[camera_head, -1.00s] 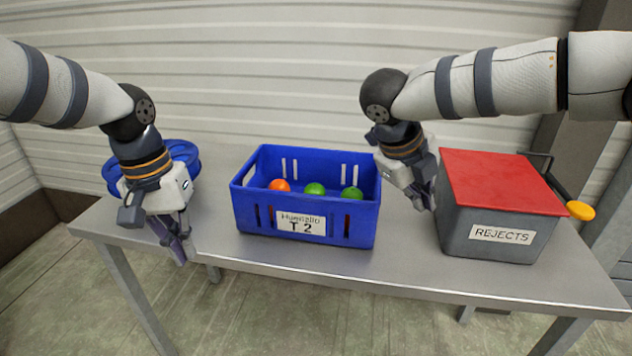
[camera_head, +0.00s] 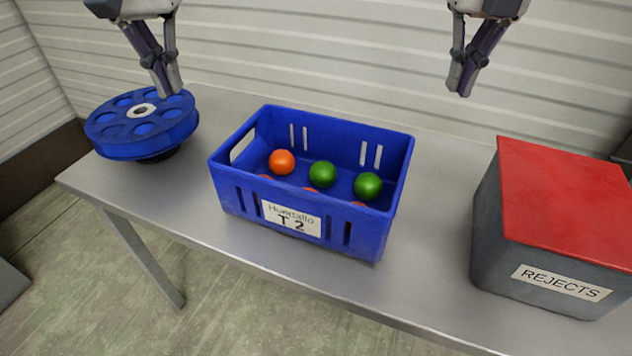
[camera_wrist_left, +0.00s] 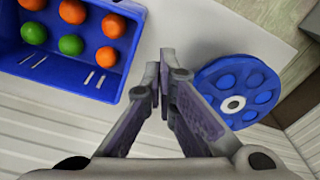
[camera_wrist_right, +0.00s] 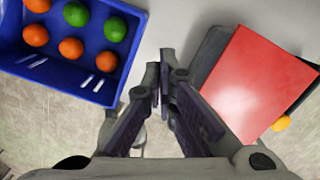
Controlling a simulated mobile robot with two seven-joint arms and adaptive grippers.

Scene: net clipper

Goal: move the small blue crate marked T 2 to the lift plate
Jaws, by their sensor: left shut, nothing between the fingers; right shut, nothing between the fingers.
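The blue crate (camera_head: 345,235) with the T 2 label (camera_head: 292,219) stands upright on the metal table, holding several orange and green balls. It also shows at the upper left of the left wrist view (camera_wrist_left: 60,77) and of the right wrist view (camera_wrist_right: 62,72). My left gripper (camera_head: 172,92) is shut and empty, raised behind and left of the crate, near the blue reel. My right gripper (camera_head: 462,92) is shut and empty, raised behind and right of the crate. Neither gripper touches the crate. I see no lift plate in these views.
A blue reel (camera_head: 135,143) sits at the table's left end. A grey bin with a red lid (camera_head: 565,195), labelled REJECTS, stands at the right. The table (camera_head: 435,205) is bare between crate and bin. A ribbed wall (camera_head: 330,60) rises behind the table.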

